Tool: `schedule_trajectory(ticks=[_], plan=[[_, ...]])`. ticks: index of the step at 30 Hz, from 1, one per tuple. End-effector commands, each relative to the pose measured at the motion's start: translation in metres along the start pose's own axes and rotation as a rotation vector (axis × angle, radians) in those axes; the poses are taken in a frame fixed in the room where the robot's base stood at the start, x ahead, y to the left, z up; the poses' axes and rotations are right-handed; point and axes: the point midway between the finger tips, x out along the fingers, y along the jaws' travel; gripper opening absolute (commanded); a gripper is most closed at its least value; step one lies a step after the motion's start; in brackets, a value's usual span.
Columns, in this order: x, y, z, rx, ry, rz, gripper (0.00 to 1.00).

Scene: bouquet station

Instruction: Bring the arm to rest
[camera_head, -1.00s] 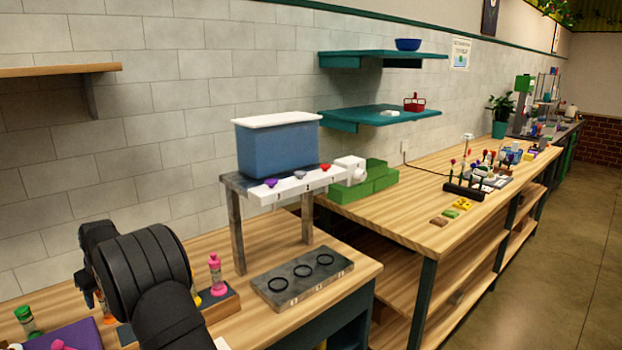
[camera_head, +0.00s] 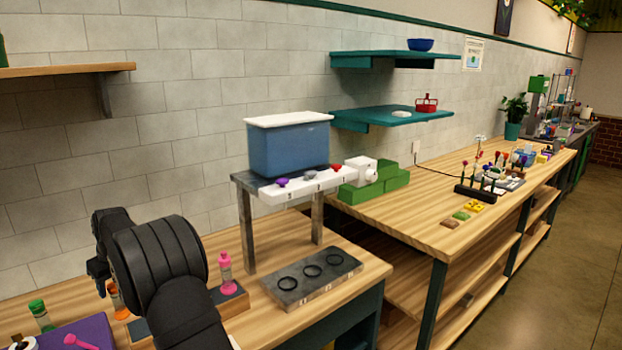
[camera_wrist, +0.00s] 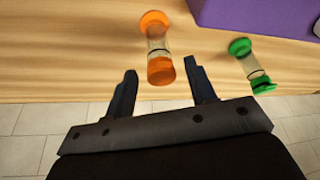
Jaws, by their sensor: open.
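My gripper (camera_wrist: 161,73) is open and empty in the wrist view, its two dark fingers apart. An orange-capped clear vial (camera_wrist: 158,45) shows between and beyond the fingers; I cannot tell how far below them it is. A green-capped vial (camera_wrist: 250,66) is to its right, clear of the fingers. In the head view my black arm is at lower left, and the gripper end (camera_head: 99,278) is partly hidden behind it, above the bench near the orange vial (camera_head: 117,300).
A pink bottle (camera_head: 226,273) stands in a wooden rack right of my arm. A purple block (camera_head: 85,335) is at the lower left. A grey plate with three rings (camera_head: 312,279) lies before a raised stand bearing a blue tub (camera_head: 290,150).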

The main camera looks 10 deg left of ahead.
Motion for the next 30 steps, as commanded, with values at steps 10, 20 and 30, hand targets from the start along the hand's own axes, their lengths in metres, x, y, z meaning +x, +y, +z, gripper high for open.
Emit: schedule_trajectory(ticks=[10,20,30], plan=[[0.005,0.0,-0.012,0.0,0.006,0.003,0.51],[-0.044,0.033,0.01,0.003,0.001,0.002,0.51],[-0.092,0.072,0.038,0.003,0.002,0.002,0.51]])
